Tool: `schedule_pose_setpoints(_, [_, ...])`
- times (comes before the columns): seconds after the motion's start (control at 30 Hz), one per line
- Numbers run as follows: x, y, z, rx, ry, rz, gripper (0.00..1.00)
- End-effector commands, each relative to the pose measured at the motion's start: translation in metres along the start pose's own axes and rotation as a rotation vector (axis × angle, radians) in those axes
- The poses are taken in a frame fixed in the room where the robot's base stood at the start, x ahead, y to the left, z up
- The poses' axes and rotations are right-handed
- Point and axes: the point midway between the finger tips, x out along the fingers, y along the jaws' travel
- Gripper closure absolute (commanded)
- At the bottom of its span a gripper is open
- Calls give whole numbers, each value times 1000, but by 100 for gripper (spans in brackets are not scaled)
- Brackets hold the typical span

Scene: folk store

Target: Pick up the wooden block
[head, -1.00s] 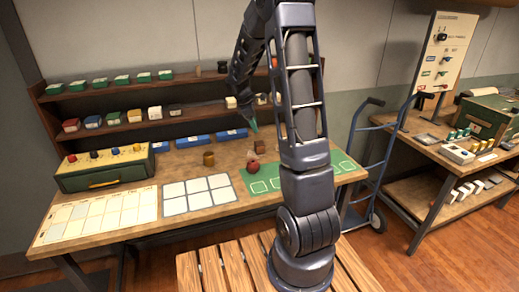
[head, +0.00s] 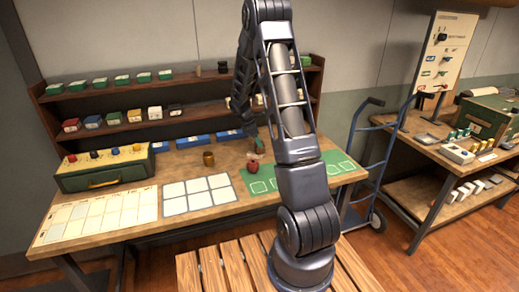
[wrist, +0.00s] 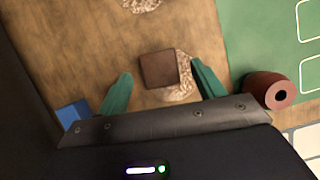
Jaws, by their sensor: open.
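The wooden block (wrist: 158,69) is a small dark brown cube on the worktable, seen in the wrist view. It lies between the two teal fingers of my gripper (wrist: 161,72), with a visible gap on each side. The gripper is open and empty, and the fingers appear above or around the block; their exact height is unclear. In the head view my gripper (head: 258,143) is low over the back of the table, and the arm hides most of the block.
A reddish cylinder with a hole (wrist: 268,90) lies right of the gripper. A green mat (wrist: 265,40) is beyond it. Pale speckled patches (wrist: 180,88) mark the wood near the block. Blue bins (head: 194,141) line the table's back, below shelves (head: 100,94).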

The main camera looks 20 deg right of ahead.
Motion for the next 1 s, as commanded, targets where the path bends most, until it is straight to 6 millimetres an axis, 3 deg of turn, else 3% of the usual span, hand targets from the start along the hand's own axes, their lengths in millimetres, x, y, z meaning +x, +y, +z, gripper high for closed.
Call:
schedule_pose_setpoints(0.4, [46,0,0,0,-1,-2,32])
schedule_pose_setpoints(0.67, [50,0,0,1,0,1,32])
schedule_pose_setpoints(0.9, [50,0,0,0,0,0,77])
schedule_pose_setpoints(1.0, [50,0,0,0,0,0,81])
